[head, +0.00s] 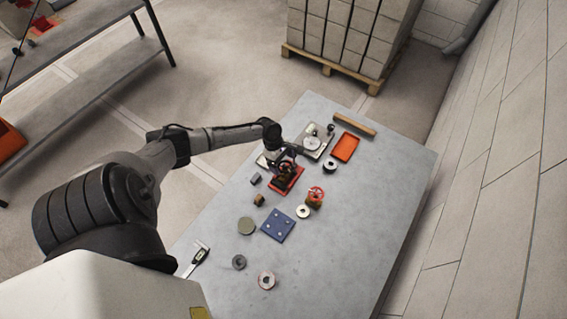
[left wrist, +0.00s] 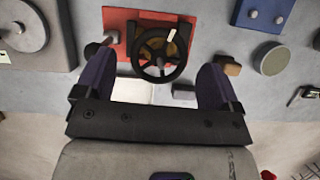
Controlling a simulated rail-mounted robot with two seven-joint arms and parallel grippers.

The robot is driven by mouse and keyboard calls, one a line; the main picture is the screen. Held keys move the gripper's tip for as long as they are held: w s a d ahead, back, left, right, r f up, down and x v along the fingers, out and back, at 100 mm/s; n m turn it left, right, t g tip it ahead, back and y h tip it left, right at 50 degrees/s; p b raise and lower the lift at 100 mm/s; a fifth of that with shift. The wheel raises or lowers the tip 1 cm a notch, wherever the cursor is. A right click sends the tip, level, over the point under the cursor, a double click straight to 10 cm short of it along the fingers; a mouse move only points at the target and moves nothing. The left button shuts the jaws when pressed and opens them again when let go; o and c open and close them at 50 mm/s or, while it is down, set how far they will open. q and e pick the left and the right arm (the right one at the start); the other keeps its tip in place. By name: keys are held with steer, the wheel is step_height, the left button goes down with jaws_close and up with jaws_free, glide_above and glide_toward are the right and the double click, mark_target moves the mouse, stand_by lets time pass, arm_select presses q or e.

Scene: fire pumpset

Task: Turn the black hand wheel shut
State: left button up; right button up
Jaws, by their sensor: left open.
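The black hand wheel (left wrist: 147,42) shows in the left wrist view, a spoked ring with a white mark on its rim. It sits over a brass-coloured body on a red base plate (left wrist: 117,20). In the head view the red base plate (head: 288,185) lies near the table's middle, with the wheel mostly hidden by my gripper. My left gripper (left wrist: 157,64) is open, one finger on each side of the wheel, with visible gaps in the wrist view. It also shows over the wheel in the head view (head: 281,163). Whether the fingers are level with the rim I cannot tell. My right gripper is not in view.
A valve with a red hand wheel (head: 316,192) stands right of the red plate. A blue plate (head: 278,225), an orange tray (head: 345,147), a caliper (head: 197,258) and several rings and discs lie around on the grey table (head: 345,235). The table's right side is clear.

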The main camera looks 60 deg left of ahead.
arm_select(q)
steer(key=shift+w+d+f, duration=0.1)
steer(key=shift+d+f, duration=0.05)
steer(key=shift+f, duration=0.25)
steer(key=shift+c, duration=0.2)
steer(key=c, duration=0.9)
